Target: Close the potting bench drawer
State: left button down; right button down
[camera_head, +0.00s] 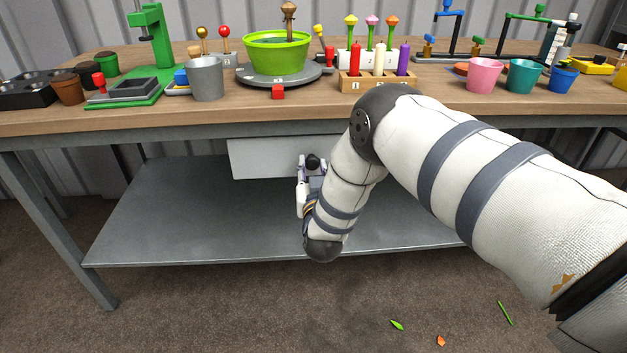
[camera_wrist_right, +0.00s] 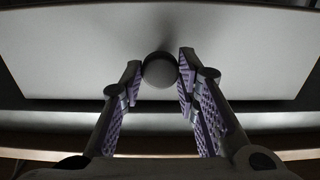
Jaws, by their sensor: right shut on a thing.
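The potting bench drawer (camera_head: 262,158) shows as a plain pale grey front hanging under the bench top, left of my right arm in the head view. In the right wrist view the drawer front (camera_wrist_right: 75,55) fills most of the upper picture, with a dark round knob (camera_wrist_right: 159,70) on it. My right gripper (camera_wrist_right: 160,74) is shut on the knob, a purple-padded finger on each side. In the head view the right gripper (camera_head: 312,164) is at the drawer front, partly hidden by my wrist. How far out the drawer stands is hard to tell. My left gripper is not in view.
The wooden bench top (camera_head: 330,110) overhangs the drawer and carries pots, a green bowl (camera_head: 276,55) on a turntable, a grey cup (camera_head: 206,78) and coloured pegs. A grey lower shelf (camera_head: 170,215) below is clear. Leaf and petal scraps lie on the floor.

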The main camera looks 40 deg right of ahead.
jog(key=shift+w+r, duration=0.1)
jog(key=c, duration=1.5)
grip_release()
jog(key=o, duration=0.3)
jog(key=shift+w+d, duration=0.1)
jog(key=shift+w, duration=0.05)
jog(key=v, duration=1.2)
